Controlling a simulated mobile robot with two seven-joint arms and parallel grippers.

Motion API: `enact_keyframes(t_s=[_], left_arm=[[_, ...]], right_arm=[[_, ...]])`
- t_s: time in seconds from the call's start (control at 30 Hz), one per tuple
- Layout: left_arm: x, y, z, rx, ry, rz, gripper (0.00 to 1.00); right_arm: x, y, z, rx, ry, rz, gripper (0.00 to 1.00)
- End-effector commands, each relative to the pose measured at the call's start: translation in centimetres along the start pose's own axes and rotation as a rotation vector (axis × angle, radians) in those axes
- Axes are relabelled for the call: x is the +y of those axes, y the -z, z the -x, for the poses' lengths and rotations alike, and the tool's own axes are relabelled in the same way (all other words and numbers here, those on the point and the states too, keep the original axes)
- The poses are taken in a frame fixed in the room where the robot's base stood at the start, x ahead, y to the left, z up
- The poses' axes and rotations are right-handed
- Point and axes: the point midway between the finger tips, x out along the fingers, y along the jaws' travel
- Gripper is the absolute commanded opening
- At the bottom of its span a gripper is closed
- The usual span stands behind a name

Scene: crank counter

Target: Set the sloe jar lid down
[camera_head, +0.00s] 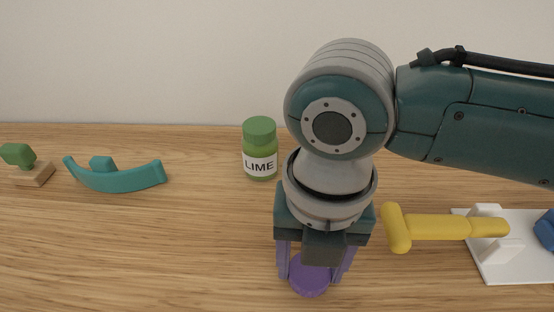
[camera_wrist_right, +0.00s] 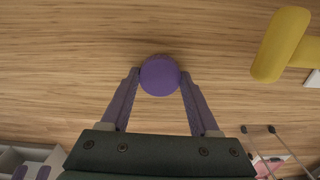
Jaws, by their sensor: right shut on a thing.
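The sloe jar lid (camera_head: 310,280) is a round purple disc at the bottom middle of the head view. My right gripper (camera_head: 314,272) points down and is shut on it, with one purple finger on each side. In the right wrist view the lid (camera_wrist_right: 160,75) sits between the fingertips (camera_wrist_right: 160,78), its round top showing whole. I cannot tell whether the lid touches the wooden counter or is held just above it. No jar labelled sloe can be made out. My left gripper is not in view.
A green lime jar (camera_head: 260,150) stands behind, left of my right arm. A teal curved piece (camera_head: 115,178) and a green-topped wooden block (camera_head: 30,168) lie at left. A yellow crank handle (camera_head: 440,227) and white base (camera_head: 515,265) are at right. The counter's left front (camera_head: 150,255) is clear.

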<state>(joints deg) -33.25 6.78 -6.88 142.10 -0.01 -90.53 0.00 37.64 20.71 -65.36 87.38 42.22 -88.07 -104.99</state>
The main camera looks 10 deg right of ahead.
Motion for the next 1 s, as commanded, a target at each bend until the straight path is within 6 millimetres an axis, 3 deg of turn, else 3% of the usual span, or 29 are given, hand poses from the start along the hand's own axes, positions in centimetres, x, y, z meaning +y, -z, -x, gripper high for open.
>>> enact_keyframes(t_s=[0.37,0.4,0.63,0.87,1.0], left_arm=[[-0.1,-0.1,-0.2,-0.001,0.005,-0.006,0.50],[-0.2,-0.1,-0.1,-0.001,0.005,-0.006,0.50],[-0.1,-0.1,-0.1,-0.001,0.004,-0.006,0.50],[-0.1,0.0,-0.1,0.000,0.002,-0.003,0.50],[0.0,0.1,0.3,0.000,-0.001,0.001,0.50]], right_arm=[[0.0,0.0,-0.5,-0.001,0.000,-0.001,0.00],[0.0,0.0,-0.4,-0.001,0.000,-0.001,0.65],[0.0,0.0,-0.4,-0.001,0.000,-0.001,0.91],[0.0,0.0,-0.3,-0.001,0.000,-0.001,0.92],[0.0,-0.1,0.7,-0.002,-0.001,-0.001,0.92]])
